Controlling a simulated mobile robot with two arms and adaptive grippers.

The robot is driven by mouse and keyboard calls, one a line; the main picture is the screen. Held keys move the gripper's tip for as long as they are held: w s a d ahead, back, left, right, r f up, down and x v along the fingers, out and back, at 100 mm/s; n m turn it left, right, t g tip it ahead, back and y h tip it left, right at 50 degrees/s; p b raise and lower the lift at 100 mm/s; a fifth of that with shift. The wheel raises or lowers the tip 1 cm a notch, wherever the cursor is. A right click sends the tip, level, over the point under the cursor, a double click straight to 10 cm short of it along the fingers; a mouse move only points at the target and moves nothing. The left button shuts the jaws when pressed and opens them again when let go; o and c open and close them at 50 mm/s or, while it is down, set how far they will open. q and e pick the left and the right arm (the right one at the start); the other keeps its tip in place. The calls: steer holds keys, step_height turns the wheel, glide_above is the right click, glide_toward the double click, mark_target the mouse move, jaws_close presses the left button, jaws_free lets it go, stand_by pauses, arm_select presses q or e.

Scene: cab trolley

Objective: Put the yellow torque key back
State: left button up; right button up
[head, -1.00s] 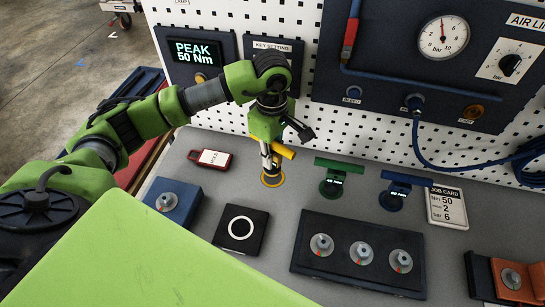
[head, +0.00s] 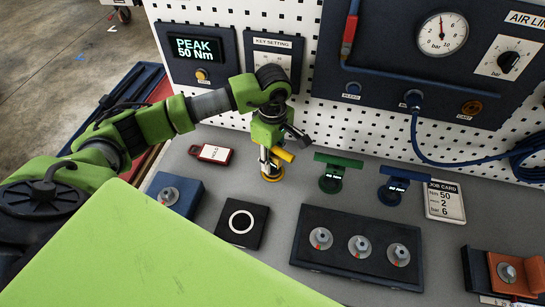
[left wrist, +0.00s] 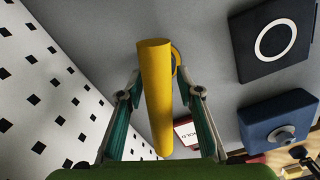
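The yellow torque key (head: 284,155) stands at its yellow-ringed spot on the bench, left of the green key (head: 331,176). Its round yellow base shows below my left gripper (head: 270,158). In the left wrist view, the key's yellow bar handle (left wrist: 156,95) lies between the two fingers of my left gripper (left wrist: 159,74). Narrow gaps show on both sides of the bar, so the fingers look open around it. The key's shaft is mostly hidden by the fingers. My right gripper is not in view.
The blue key (head: 395,184) stands right of the green one. A red HOLD tag (head: 211,153), a blue block (head: 174,194) and a black ring pad (head: 241,224) are on the left. The dark tray with dials (head: 357,247) is in front. A perforated panel rises behind.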

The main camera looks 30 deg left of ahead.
arm_select(q)
steer(key=shift+r, duration=0.3)
step_height(320, 180, up, 11)
steer(key=b, duration=0.2)
steer(key=shift+f+b, duration=0.1)
steer(key=shift+b, duration=0.25)
steer(key=shift+r, duration=0.5)
steer(key=shift+f, duration=0.1)
